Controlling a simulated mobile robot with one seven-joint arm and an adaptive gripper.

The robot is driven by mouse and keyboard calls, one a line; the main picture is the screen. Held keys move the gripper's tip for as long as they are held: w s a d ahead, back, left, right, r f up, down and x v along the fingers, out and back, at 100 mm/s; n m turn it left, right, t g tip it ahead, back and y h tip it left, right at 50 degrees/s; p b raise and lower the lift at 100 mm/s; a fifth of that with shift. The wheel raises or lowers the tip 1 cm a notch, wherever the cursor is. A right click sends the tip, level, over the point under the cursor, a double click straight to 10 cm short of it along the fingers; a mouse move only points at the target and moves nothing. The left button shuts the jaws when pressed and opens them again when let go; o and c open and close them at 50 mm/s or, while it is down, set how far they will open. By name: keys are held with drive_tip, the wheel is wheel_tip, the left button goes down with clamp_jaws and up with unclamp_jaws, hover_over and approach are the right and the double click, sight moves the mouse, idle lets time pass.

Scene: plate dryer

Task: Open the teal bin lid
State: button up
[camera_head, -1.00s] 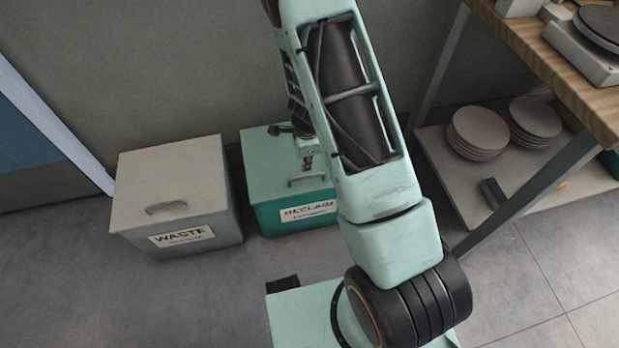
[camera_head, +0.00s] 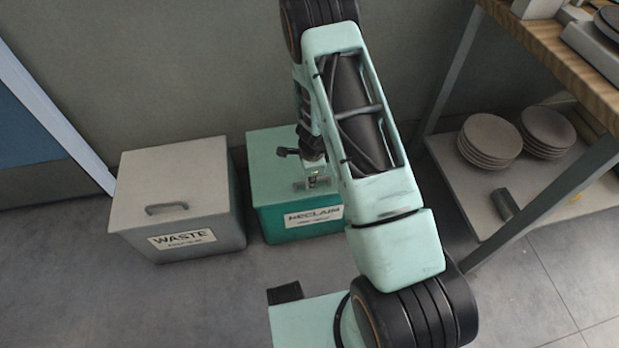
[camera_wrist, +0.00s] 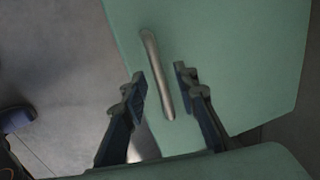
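The teal bin (camera_head: 275,222), labelled RECLAIM, stands on the floor against the wall. Its teal lid (camera_head: 268,165) is down, and it also fills much of the wrist view (camera_wrist: 240,60). A metal bar handle (camera_wrist: 158,75) is fixed on the lid. My gripper (camera_wrist: 160,80) is open, with one finger on each side of the handle and a gap visible on both sides. In the head view my gripper (camera_head: 316,178) is just above the lid, and my arm hides the lid's right part.
A grey bin (camera_head: 172,190) labelled WASTE, with a closed lid and handle, stands left of the teal bin. At right is a wood-topped table (camera_head: 560,55) with a lower shelf (camera_head: 455,190) holding plate stacks (camera_head: 490,140).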

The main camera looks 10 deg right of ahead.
clamp_jaws()
drive_tip(key=shift+r, duration=0.15)
